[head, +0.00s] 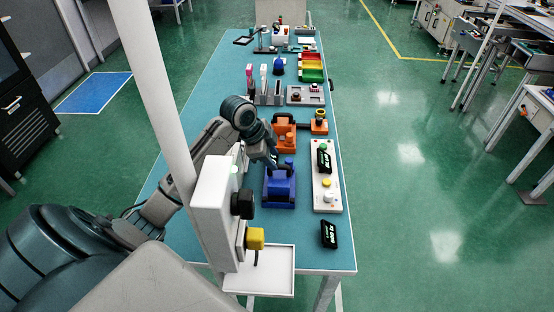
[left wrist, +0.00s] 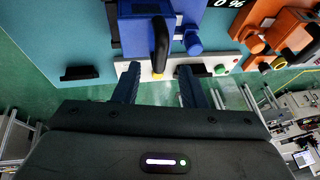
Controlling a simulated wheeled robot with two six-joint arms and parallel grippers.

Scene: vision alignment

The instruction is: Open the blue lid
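The blue device with its blue lid (head: 280,186) sits on the teal table, left of a white panel. In the left wrist view the blue lid (left wrist: 137,38) shows near the top, with a black curved handle (left wrist: 160,45) on it. My left gripper (head: 274,163) is at the far side of the blue device in the head view. In the left wrist view its two fingers (left wrist: 157,70) are spread apart, and the handle's end shows in the gap between them. Whether they touch it I cannot tell. The lid looks closed. My right gripper is not in view.
A white panel (head: 327,203) with a display and buttons stands right of the blue device. An orange device (head: 285,131) is just behind it. A white stand with a yellow block (head: 255,238) is in front. A dark display (head: 329,234) lies at the table's right edge.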

